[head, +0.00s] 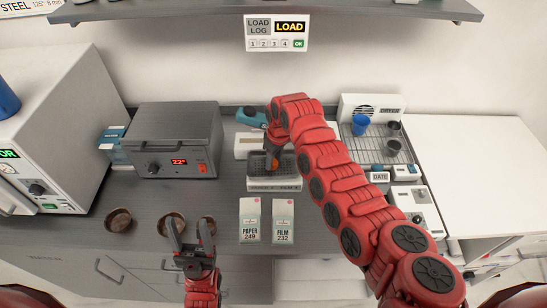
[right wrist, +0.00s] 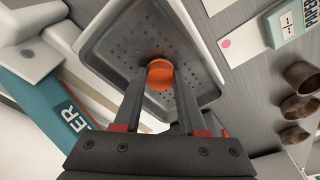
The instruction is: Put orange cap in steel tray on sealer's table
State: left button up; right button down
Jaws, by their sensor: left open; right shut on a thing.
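The orange cap (right wrist: 160,76) is between the fingertips of my right gripper (head: 272,162), which is shut on it. In the right wrist view the cap is in front of the perforated floor of the steel tray (right wrist: 203,62), inside its rim. I cannot tell whether the cap touches the floor. In the head view the tray (head: 291,163) is at the middle of the counter, partly hidden by my right arm. My left gripper (head: 191,236) is open and empty near the counter's front edge.
The sealer (head: 250,117) with a teal arm stands behind the tray. Paper (head: 250,222) and film (head: 283,222) packets lie in front. Brown cups (head: 118,219) are at the front left, a grey heater box (head: 176,135) behind them. A drying rack (head: 382,148) with cups is right.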

jog(key=shift+f, duration=0.25)
jog(key=shift+c, duration=2.4)
grip_release()
jog(key=shift+r, duration=0.1)
jog(key=shift+r, duration=0.1)
jog(key=shift+r+b, duration=0.35)
jog(key=shift+r, duration=0.15)
notch_tip(320, 180, up, 11)
jog(key=s+d+b, duration=0.1)
jog(key=b, duration=0.2)
jog(key=shift+d, duration=0.15)
jog(key=shift+s, duration=0.1)
